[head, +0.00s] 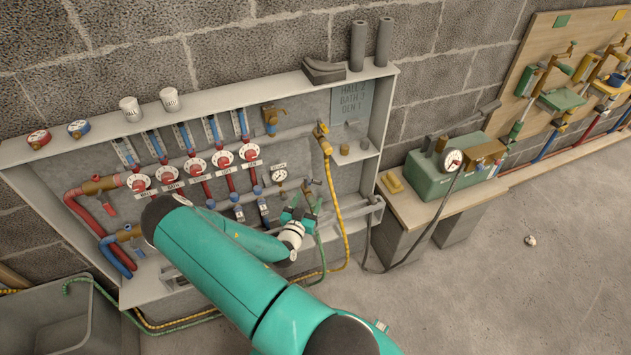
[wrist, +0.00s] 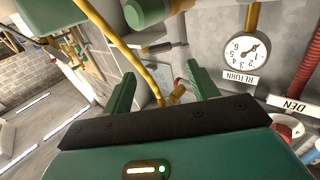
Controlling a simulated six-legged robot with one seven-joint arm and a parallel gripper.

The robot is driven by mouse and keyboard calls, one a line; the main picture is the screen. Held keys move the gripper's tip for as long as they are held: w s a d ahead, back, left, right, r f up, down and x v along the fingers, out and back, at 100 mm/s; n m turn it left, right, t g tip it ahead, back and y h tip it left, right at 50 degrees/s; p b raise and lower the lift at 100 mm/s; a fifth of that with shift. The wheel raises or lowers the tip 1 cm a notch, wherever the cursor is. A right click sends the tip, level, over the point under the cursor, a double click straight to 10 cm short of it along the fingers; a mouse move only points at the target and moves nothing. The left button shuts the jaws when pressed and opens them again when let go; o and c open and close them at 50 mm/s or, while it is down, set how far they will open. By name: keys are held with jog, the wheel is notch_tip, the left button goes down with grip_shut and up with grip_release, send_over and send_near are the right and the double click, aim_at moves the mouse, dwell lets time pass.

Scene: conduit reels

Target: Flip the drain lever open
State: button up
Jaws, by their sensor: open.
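My gripper (head: 299,214) is at the lower right of the open manifold cabinet, its jaws apart and empty. In the wrist view my gripper (wrist: 160,88) has one green finger on each side, with a gap between them. A small brass fitting (wrist: 172,97) with a reddish end shows in that gap, beyond the fingers. I cannot tell whether it is the drain lever or whether anything touches it. A small grey-handled valve (head: 314,183) shows just above my gripper in the head view. No drain label is readable, and my gripper partly covers this area.
The return gauge (wrist: 243,48) is right of my fingers in the wrist view. A yellow hose (head: 337,205) hangs right of my gripper. Red round knobs (head: 223,159) line the manifold. A green pump box (head: 440,178) stands on a bench to the right. The floor at right is mostly clear.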

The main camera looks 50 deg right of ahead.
aim_at(316, 183)
jog(key=x, duration=0.9)
jog(key=shift+w+d, duration=0.15)
jog(key=shift+d, duration=0.2)
jog(key=shift+f, duration=0.1)
jog(key=c, duration=1)
jog(key=shift+a+m+g, duration=0.1)
jog(key=shift+m+g, duration=0.2)
jog(key=shift+g, duration=0.2)
jog(key=m+g, duration=0.2)
jog(key=g, duration=0.1)
jog(key=a+m+g, duration=0.1)
jog(key=m+g, duration=0.1)
jog(key=g, duration=0.1)
jog(key=shift+a+h, duration=0.25)
jog(key=shift+h, duration=0.15)
jog(key=shift+w+a+m+g+y, duration=0.1)
jog(key=shift+a+m+g+y, duration=0.3)
jog(key=shift+m+g, duration=0.7)
jog(key=shift+w+a+m+g+y, duration=0.15)
jog(key=shift+m+g+y, duration=0.4)
jog(key=shift+g, duration=0.95)
jog(key=shift+s+a+m+g+y, duration=0.1)
jog(key=shift+a+m+g+y, duration=0.25)
jog(key=shift+m+g, duration=0.8)
jog(key=shift+g, duration=0.35)
